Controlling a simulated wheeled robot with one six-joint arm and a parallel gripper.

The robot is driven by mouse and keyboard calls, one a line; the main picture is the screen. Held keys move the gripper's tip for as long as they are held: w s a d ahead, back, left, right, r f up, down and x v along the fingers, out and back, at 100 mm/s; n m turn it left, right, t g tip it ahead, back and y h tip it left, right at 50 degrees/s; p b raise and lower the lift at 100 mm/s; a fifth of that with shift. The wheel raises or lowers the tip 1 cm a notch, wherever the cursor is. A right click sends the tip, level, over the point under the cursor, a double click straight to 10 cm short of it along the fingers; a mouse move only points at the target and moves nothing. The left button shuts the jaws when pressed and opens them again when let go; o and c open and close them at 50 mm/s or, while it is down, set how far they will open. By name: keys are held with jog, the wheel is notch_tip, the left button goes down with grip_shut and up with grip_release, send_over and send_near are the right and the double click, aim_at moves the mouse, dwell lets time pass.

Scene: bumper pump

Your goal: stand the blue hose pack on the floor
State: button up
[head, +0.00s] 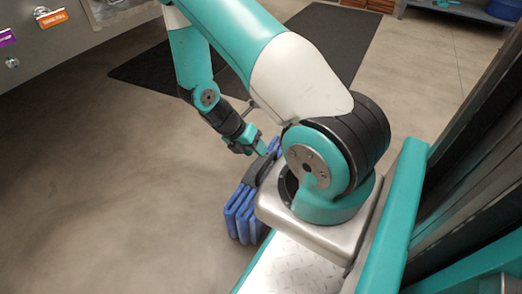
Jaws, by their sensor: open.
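The blue hose pack (240,212) is a bundle of flat blue folds with a dark strap or handle (262,168) along its top. It appears upright on the floor, close beside my base in the head view. My arm and base hide its right part. My gripper (262,149) is open at the upper end of the pack, close to the dark handle. I cannot tell whether the fingers touch it.
Bare concrete floor (120,190) lies free to the left of the pack. A black mat (320,40) lies beyond my arm. A grey panel with an orange-tagged fitting (52,19) is at the upper left. A low shelf (455,12) stands at the upper right.

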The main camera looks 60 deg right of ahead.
jog(key=w+a+r+m+t+y+p, duration=0.2)
jog(key=w+a+r+m, duration=0.15)
jog(key=a+r, duration=0.65)
jog(key=w+a+r+m+t+y+p, duration=0.15)
jog(key=a+r+m, duration=0.25)
jog(key=a+r, duration=0.6)
jog(key=s+a+r+m+t+y, duration=0.1)
jog(key=s+a+r+m+y, duration=0.1)
jog(key=s+a+r, duration=0.3)
jog(key=s+a+r+m+y, duration=0.2)
jog(key=s+a+r, duration=0.3)
jog(key=r, duration=0.6)
jog(key=shift+s+a+m+t, duration=0.2)
jog(key=shift+s+m+t, duration=0.15)
jog(key=shift+s+m, duration=0.5)
jog(key=shift+s+r+y, duration=0.15)
jog(key=shift+y, duration=0.1)
